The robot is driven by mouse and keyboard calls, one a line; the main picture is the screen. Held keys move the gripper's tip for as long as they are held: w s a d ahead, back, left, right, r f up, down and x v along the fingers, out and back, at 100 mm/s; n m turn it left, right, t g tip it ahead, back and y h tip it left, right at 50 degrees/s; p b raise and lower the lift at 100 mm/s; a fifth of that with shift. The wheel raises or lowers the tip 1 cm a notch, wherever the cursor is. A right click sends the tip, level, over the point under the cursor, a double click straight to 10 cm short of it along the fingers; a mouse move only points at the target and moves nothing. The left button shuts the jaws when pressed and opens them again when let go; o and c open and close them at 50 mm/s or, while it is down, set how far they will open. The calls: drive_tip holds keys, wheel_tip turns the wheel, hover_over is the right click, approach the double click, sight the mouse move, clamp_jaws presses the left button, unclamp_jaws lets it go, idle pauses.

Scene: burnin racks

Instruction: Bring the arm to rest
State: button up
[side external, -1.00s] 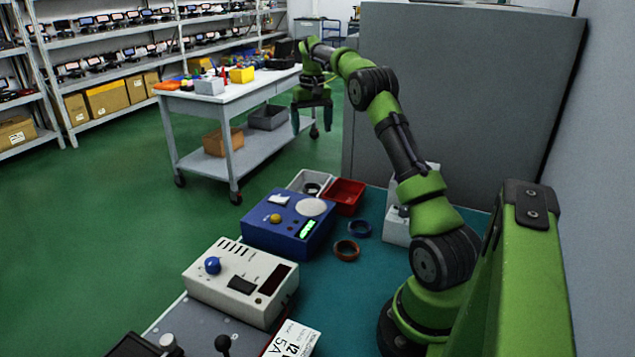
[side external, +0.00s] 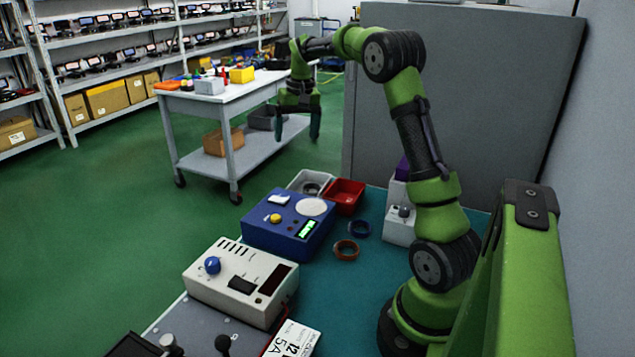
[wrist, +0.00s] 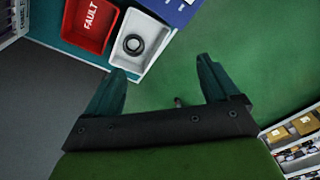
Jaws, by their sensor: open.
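My gripper (side external: 297,128) hangs from my green arm in the side view, high above the floor and the far end of the bench. It points down, with its two fingers apart and nothing between them. In the wrist view my gripper (wrist: 165,82) shows its dark teal fingers spread wide over bare green floor. The white tray (wrist: 142,40) with a dark ring (wrist: 133,44) in it and the red tray (wrist: 91,20) marked FAULT lie beyond the fingers, apart from them.
On the teal bench (side external: 375,262) stand a blue box (side external: 265,235), a beige box (side external: 225,290), a blue ring (side external: 360,229) and a brown ring (side external: 346,250). A white wheeled table (side external: 235,95) stands behind my gripper. A grey cabinet (side external: 490,110) stands right of it.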

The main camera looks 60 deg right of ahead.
drive_tip(key=s+a+r+n+t, duration=0.1)
drive_tip(key=s+a, duration=0.4)
drive_tip(key=a, duration=0.5)
drive_tip(key=s+a+r+n+t+y, duration=0.1)
drive_tip(key=s+a+n+t, duration=0.1)
drive_tip(key=s+a, duration=0.4)
drive_tip(key=s+a+r+n+t+y, duration=0.1)
drive_tip(key=s+a, duration=0.5)
drive_tip(key=a, duration=0.9)
drive_tip(key=shift+s+a+n+t, duration=0.15)
drive_tip(key=shift+a+n+t, duration=0.3)
drive_tip(key=shift+t, duration=0.35)
